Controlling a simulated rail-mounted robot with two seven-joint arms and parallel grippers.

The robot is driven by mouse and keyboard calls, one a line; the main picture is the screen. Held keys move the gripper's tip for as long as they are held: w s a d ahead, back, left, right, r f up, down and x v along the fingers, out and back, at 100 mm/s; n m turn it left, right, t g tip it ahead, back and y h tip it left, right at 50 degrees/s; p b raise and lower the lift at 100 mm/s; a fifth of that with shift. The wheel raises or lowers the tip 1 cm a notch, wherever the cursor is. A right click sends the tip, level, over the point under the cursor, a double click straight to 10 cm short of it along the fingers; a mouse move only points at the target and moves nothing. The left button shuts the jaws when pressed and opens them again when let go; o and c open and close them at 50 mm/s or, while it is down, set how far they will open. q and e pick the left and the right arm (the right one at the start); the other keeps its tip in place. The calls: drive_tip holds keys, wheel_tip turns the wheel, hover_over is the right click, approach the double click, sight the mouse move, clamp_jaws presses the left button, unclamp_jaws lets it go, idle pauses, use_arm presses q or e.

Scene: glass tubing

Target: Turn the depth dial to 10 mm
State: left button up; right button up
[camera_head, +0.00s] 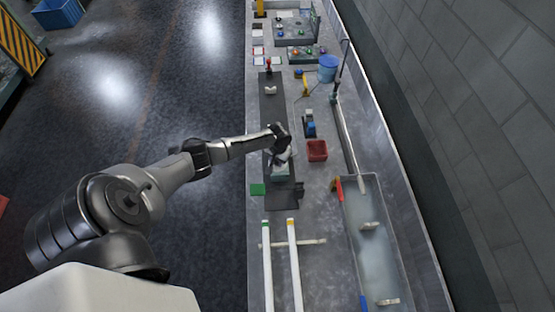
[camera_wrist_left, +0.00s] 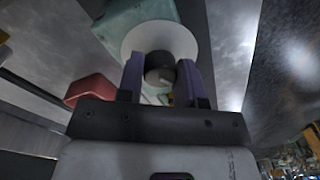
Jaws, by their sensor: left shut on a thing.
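The depth dial shows in the left wrist view as a dark round knob (camera_wrist_left: 159,70) in front of a white disc (camera_wrist_left: 158,37). It is on a pale teal machine body (camera_wrist_left: 125,16), which stands on the dark mat in the head view (camera_head: 281,171). My left gripper (camera_wrist_left: 160,75) has one finger on each side of the knob and is shut on it. In the head view the left gripper (camera_head: 279,150) is at the machine's top end. No scale marks are readable. My right gripper is in neither view.
A red bin (camera_head: 317,150) stands just right of the machine, with a small blue item (camera_head: 310,127) behind it. Two long white rails (camera_head: 294,265) lie nearer, beside a grey trough (camera_head: 375,245).

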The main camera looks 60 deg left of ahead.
use_arm(q)
drive_tip(key=shift+m, duration=1.4)
drive_tip(key=m, duration=0.2)
drive_tip(key=shift+m, duration=0.4)
drive_tip(key=m, duration=0.3)
drive_tip(key=shift+a+m, duration=0.1)
drive_tip(key=shift+m, duration=1.6)
drive_tip(key=o, duration=0.9)
drive_tip(key=shift+r, duration=0.15)
